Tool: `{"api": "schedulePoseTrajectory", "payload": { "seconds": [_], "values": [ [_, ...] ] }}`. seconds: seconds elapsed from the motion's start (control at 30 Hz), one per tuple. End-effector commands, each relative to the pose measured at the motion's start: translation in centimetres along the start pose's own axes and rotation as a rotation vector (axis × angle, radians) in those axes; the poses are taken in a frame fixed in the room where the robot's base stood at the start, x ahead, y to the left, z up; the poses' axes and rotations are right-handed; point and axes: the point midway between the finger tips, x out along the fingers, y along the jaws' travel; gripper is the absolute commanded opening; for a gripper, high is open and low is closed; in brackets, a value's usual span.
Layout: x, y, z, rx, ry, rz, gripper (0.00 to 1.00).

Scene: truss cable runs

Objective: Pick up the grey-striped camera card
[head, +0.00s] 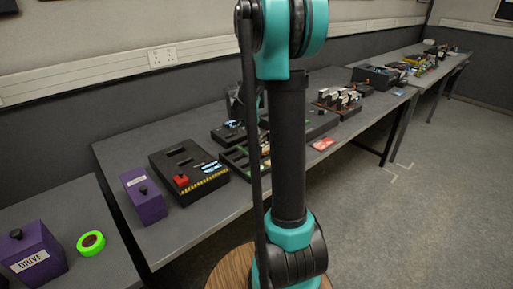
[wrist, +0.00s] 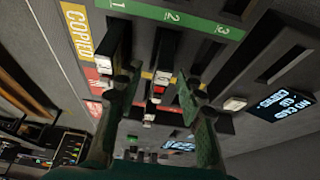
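My gripper (wrist: 158,82) is open in the wrist view, its two dark green fingers spread below a dark slotted panel (wrist: 232,52). A black card with a white end (wrist: 164,55) stands in a slot between and just beyond the fingertips. A second black card with a white end (wrist: 112,48) stands to its left, close to the left finger. No grey stripe is clear on either, so I cannot tell which is the grey-striped camera card. In the head view my gripper (head: 236,108) is partly hidden behind my arm, low over the table.
The panel has a green strip (wrist: 176,17) numbered 1 to 3, a yellow strip (wrist: 78,32) and a lit display (wrist: 283,105). On the table (head: 150,232) are a purple box (head: 146,203) and a black box with a red part (head: 190,178). More devices stand right.

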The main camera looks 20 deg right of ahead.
Motion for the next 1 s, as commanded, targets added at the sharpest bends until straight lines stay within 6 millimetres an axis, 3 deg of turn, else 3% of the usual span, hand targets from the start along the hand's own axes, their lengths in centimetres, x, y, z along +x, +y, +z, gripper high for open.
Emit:
{"api": "schedulePoseTrajectory", "payload": {
  "seconds": [0.07, 0.37, 0.77, 1.0],
  "values": [
    [0.0, 0.0, 0.0, 0.0, 0.0, 0.0, 0.35],
    [0.0, 0.0, 0.0, 0.0, 0.0, 0.0, 0.0],
    [-0.1, 0.0, -0.1, 0.0, 0.0, 0.0, 0.0],
    [-1.6, 0.0, -0.7, 0.0, 0.0, 0.0, 0.0]
  ]
}}
